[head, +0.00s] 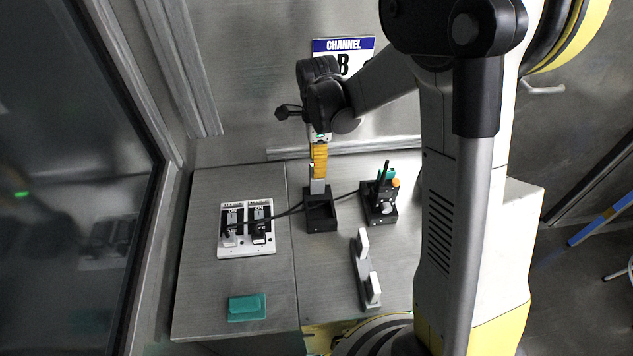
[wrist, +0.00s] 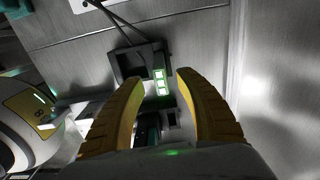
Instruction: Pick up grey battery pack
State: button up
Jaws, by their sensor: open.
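A small grey block, which looks like the grey battery pack (head: 317,187), stands upright at the back end of a black holder (head: 321,212) on the bench. In the wrist view the pack (wrist: 160,88) shows bright green-white lit squares, beside the open black tray of the holder (wrist: 128,66). My gripper (head: 318,176) points down right above the pack, its yellow fingers seen edge-on. In the wrist view my gripper (wrist: 147,85) is open, with the pack between the two fingers, nearer the right one. I cannot tell whether either finger touches it. The pack's lower part is hidden.
A white switch panel (head: 247,250) with black cables lies left of the holder. A black device with an orange knob (head: 382,200) stands close on the right. A grey bar with white ends (head: 362,270) and a teal block (head: 247,308) lie nearer the front. A wall stands behind.

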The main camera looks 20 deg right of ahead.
aim_at(317, 182)
notch_tip(317, 182, down, 6)
jog(key=shift+w+r+b, duration=0.1)
jog(key=shift+r+b, duration=0.05)
jog(key=shift+b, duration=0.95)
jog(key=shift+r, duration=0.1)
grip_shut()
